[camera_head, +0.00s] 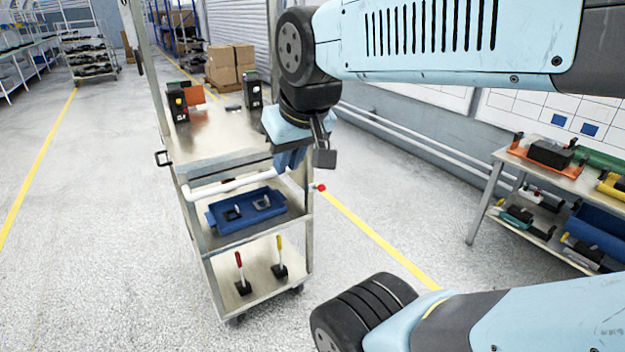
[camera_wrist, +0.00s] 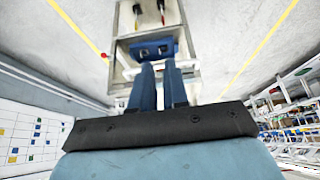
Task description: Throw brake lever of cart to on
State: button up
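The cart (camera_head: 215,148) is a metal trolley with several shelves, left of centre in the head view. A red knob (camera_head: 320,187) sticks out at its right side, near a corner post; it looks like the brake lever's end, but its lever setting is too small to tell. The red knob (camera_wrist: 103,56) also shows at the left in the wrist view. My gripper (camera_head: 287,168) hangs above the cart's near right part, above and left of the knob, apart from it. In the wrist view my gripper's two blue fingers (camera_wrist: 159,66) have a narrow gap between them and hold nothing.
A white push handle (camera_head: 232,187) spans the cart's near end. A blue tray (camera_head: 247,213) lies on the middle shelf. A red-handled lever (camera_head: 240,272) and a yellow-handled lever (camera_head: 280,258) stand on the bottom shelf. A workbench (camera_head: 490,205) is at right. Floor is clear between.

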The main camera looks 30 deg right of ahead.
aim_at(322, 188)
jog(key=k, duration=1.15)
jog(key=z, duration=0.65)
jog(key=i, duration=2.05)
jog(key=u, duration=0.45)
jog(key=k, duration=0.9)
jog(key=u, duration=0.2)
jog(key=i, duration=0.45)
